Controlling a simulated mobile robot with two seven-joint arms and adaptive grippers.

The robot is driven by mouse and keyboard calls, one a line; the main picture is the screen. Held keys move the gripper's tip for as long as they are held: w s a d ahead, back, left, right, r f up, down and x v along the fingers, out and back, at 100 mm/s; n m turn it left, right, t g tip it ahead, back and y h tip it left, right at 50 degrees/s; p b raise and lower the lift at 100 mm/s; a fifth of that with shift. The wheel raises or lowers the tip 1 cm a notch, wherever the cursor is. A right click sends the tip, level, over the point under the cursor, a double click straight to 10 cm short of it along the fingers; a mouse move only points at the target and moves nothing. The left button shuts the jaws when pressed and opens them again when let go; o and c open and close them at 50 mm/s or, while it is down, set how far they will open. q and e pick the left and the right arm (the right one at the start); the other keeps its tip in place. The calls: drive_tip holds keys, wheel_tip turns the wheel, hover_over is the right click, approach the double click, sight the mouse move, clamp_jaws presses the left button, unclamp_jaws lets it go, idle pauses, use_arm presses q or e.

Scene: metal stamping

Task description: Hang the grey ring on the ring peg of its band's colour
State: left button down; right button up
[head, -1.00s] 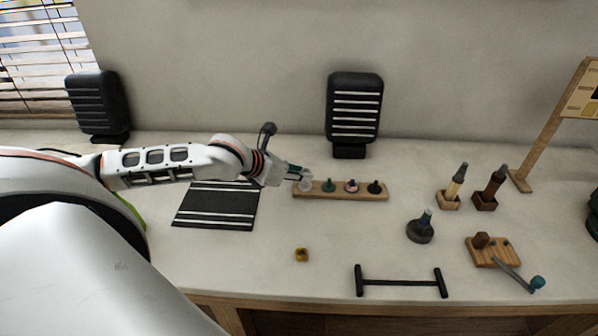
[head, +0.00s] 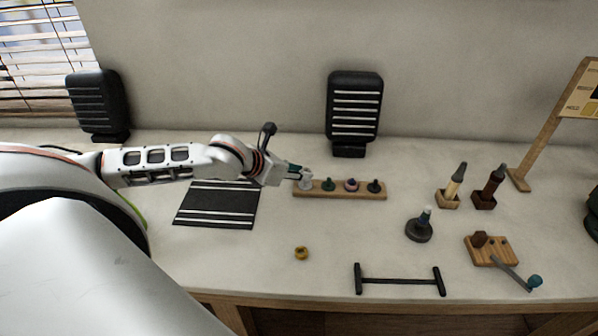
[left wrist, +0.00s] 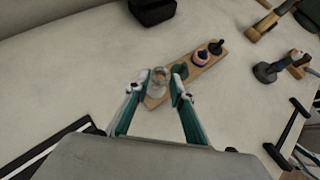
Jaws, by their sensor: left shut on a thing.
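My left gripper (head: 305,176) is shut on a pale grey thing (left wrist: 158,77), which looks like the grey ring, at the left end of the wooden peg rack (head: 341,194). The ring is small in both views; I cannot make out its band colour or tell whether it sits around the leftmost peg. Along the rack to the right are a green peg (head: 328,184), a peg with a pink and dark ring stack (head: 351,185), and a black peg (head: 375,186). My right gripper is not in view.
A yellow ring-like piece (head: 301,253) lies in front of the rack. A black striped mat (head: 216,204) lies to the left. A black bar stand (head: 400,281), a dark round base (head: 419,231) and a wooden block with lever (head: 490,251) stand to the right. A black panel (head: 354,110) stands behind.

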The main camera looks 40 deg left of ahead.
use_arm(q)
drive_tip(key=shift+f, duration=0.15)
drive_tip(key=shift+f, duration=0.35)
drive_tip(key=shift+f, duration=0.15)
drive_tip(key=shift+f, duration=0.3)
idle(0.3)
drive_tip(key=c, duration=1.6)
unclamp_jaws()
drive_tip(key=shift+c, duration=0.2)
drive_tip(key=shift+c, duration=0.4)
